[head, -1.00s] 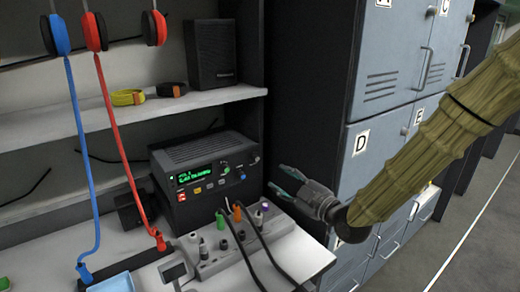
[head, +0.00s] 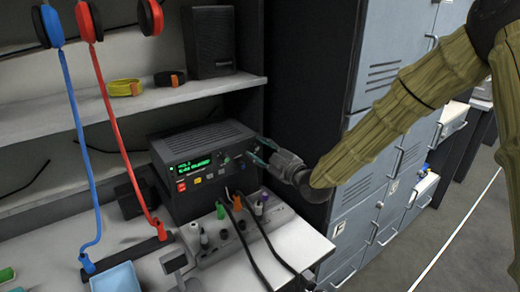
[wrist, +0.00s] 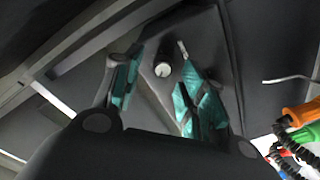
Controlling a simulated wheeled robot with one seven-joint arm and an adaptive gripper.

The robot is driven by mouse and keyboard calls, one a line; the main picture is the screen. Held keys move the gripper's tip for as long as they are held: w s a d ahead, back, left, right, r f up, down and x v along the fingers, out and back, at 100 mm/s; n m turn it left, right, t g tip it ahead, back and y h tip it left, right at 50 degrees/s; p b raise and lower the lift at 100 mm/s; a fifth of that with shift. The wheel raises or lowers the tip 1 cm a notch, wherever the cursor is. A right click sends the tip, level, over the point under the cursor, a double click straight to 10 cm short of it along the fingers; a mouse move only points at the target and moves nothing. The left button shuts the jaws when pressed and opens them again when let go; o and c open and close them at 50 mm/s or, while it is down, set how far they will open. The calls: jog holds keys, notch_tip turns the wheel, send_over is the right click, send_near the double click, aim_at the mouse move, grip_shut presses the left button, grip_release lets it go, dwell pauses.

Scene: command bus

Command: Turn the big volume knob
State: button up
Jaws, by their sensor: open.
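The black radio unit (head: 192,137) with a green display (head: 195,167) stands on the desk in the head view. Small buttons and knobs line its front. My gripper (head: 259,150) is open at the radio's right front, its teal fingers pointing left toward the panel. In the wrist view, a round knob with a pale face (wrist: 162,70) shows between the two open fingers, apart from both. I cannot tell for certain that it is the big volume knob. In the head view, my gripper covers the panel's right end.
Below the radio, a grey panel (head: 222,250) carries colored plugs and black cables. An orange plug also shows at the right in the wrist view (wrist: 300,113). Headsets (head: 88,22) hang at the left. Grey lockers (head: 395,75) stand to the right.

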jog(key=shift+w+a+f, duration=0.2)
jog(key=shift+w+f, duration=0.15)
jog(key=shift+w, duration=0.1)
jog(key=shift+s+r, duration=0.15)
jog(key=shift+r, duration=0.05)
jog(key=shift+c, duration=0.3)
jog(key=shift+f, duration=0.1)
grip_shut()
jog(key=m+b, duration=0.1)
jog(key=m, duration=0.3)
jog(key=shift+m, duration=0.3)
jog(key=shift+m+b, duration=0.65)
jog(key=shift+m, duration=1.65)
